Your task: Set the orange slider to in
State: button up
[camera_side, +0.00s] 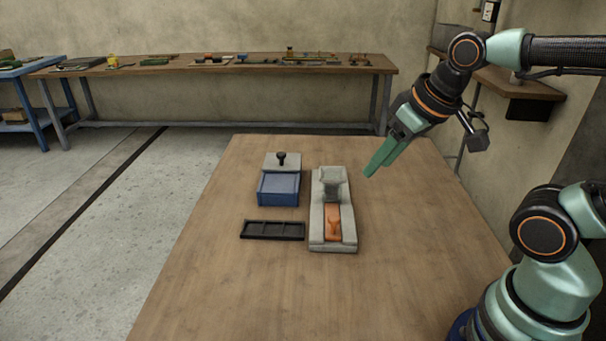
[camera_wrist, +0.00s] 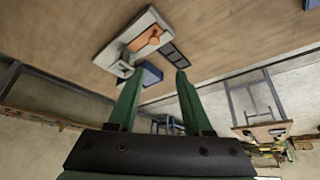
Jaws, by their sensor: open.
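The orange slider (camera_side: 334,223) sits in the channel of a long grey base (camera_side: 318,231), at the end nearer the side camera. A grey block with a hopper-like top (camera_side: 334,182) stands on the base behind it. In the wrist view the orange slider (camera_wrist: 146,40) and the grey base (camera_wrist: 122,36) show beyond my fingers. My gripper (camera_side: 372,172) is in the air to the right of the base, apart from it, fingers pointing down and left. In the wrist view my gripper (camera_wrist: 156,78) has its two green fingers spread with nothing between them.
A blue box (camera_side: 278,190) with a grey lid part and black knob (camera_side: 282,157) stands left of the base. A black divided tray (camera_side: 272,230) lies in front of it. The table (camera_side: 220,290) is clear in front and to the right.

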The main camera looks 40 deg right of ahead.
jog(key=shift+o, duration=1.4)
jog(key=m+g, duration=0.6)
jog(key=m, duration=1.2)
send_over(334, 216)
notch_tip(334, 216, down, 6)
notch_tip(334, 216, down, 13)
jog(key=shift+s+a+r, duration=0.1)
jog(key=shift+s+r, duration=0.05)
jog(key=shift+r, duration=0.05)
jog(key=shift+c, duration=0.4)
grip_shut()
jog(key=shift+r, duration=0.1)
